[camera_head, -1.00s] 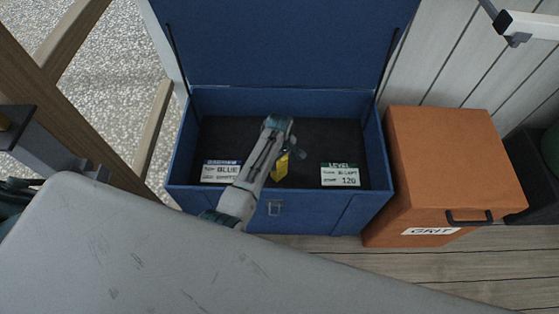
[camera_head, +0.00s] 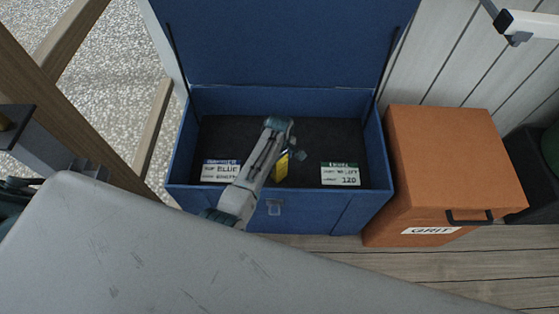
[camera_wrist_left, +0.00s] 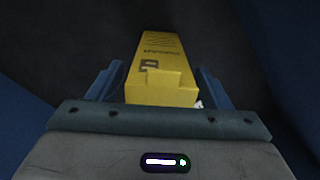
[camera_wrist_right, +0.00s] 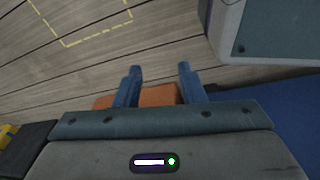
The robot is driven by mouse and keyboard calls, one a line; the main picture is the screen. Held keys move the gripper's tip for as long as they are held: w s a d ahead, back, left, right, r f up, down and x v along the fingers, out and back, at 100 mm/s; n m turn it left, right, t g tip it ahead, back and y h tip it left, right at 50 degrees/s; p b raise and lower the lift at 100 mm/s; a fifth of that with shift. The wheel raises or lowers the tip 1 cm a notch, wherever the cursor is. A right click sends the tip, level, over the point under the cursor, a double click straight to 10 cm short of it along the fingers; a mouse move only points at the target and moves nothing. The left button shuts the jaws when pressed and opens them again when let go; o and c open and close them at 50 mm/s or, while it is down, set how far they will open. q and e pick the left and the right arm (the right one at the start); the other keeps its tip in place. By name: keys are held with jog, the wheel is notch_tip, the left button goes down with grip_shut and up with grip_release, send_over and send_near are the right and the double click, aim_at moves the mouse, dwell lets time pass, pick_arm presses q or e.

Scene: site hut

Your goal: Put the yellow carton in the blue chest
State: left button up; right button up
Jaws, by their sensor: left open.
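The blue chest (camera_head: 320,212) stands with its lid up and a dark interior. The yellow carton (camera_head: 281,168) is inside the chest, partly hidden by my left arm in the head view. My left gripper (camera_head: 297,155) is inside the chest by the carton. In the left wrist view the carton (camera_wrist_left: 160,65) lies ahead between the spread fingers (camera_wrist_left: 160,85), with gaps on both sides. I cannot tell how far it is from the chest floor. My right gripper (camera_wrist_right: 159,82) has its fingers apart with nothing between them; it is not clear in the head view.
An orange grit bin (camera_head: 450,160) stands right of the chest. Two label cards, one white and blue (camera_head: 220,171), one green and white (camera_head: 340,174), show at the chest's front. A grey surface (camera_head: 150,250) fills the foreground. Wooden posts (camera_head: 60,110) rise at left.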

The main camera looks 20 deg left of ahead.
pick_arm(q)
notch_tip(320, 180, up, 12)
jog(key=shift+f+p, duration=0.25)
jog(key=shift+p, duration=0.25)
pick_arm(e)
jog(key=s+f, duration=0.2)
jog(key=shift+s+d+f, duration=0.2)
jog(key=shift+s+f, duration=0.2)
dwell(0.4)
